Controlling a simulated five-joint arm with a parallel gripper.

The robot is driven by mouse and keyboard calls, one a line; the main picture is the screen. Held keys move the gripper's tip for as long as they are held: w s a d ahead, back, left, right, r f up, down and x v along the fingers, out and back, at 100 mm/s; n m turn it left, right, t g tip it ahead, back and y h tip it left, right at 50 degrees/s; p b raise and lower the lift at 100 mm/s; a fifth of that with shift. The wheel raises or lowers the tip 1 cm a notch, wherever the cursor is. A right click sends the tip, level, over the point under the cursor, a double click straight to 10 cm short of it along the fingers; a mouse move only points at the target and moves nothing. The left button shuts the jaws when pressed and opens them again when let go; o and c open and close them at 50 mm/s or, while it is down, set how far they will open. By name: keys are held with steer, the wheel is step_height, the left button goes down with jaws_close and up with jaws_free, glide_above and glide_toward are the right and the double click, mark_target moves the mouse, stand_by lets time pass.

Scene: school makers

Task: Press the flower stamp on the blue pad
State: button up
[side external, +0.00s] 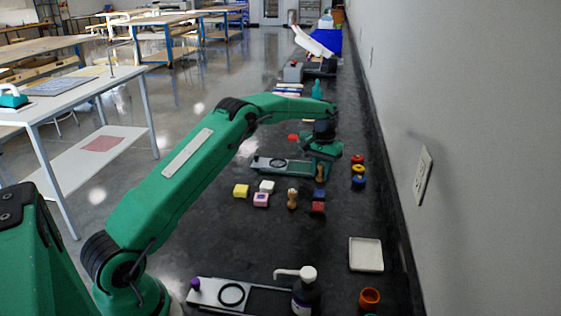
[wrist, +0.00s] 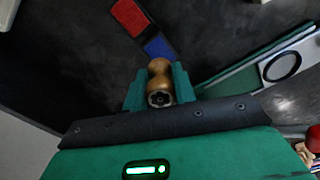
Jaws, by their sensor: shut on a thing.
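My gripper (side external: 321,160) is shut on a wooden stamp (side external: 320,174), which hangs below the jaws. In the wrist view the stamp (wrist: 158,68) is between the two green fingers (wrist: 160,82), and a dark round end with a pale flower-like mark faces the camera. The blue pad (side external: 319,193) is just below and near the held stamp; in the wrist view the blue pad (wrist: 160,47) is just beyond it. I cannot tell whether they touch. A second wooden stamp (side external: 292,199) stands upright to the left of the pads.
A red pad (side external: 318,208) adjoins the blue one; it shows in the wrist view too (wrist: 130,16). Several coloured round things (side external: 358,170) stand right. A white tray (side external: 366,255) and pump bottle (side external: 305,292) are nearer.

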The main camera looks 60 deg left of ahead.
mark_target(321, 177)
steer(key=shift+f, duration=0.15)
steer(key=shift+f, duration=1.85)
steer(key=shift+f, duration=0.6)
stand_by(1.0)
steer(key=shift+r, duration=0.15)
steer(key=shift+r, duration=2.4)
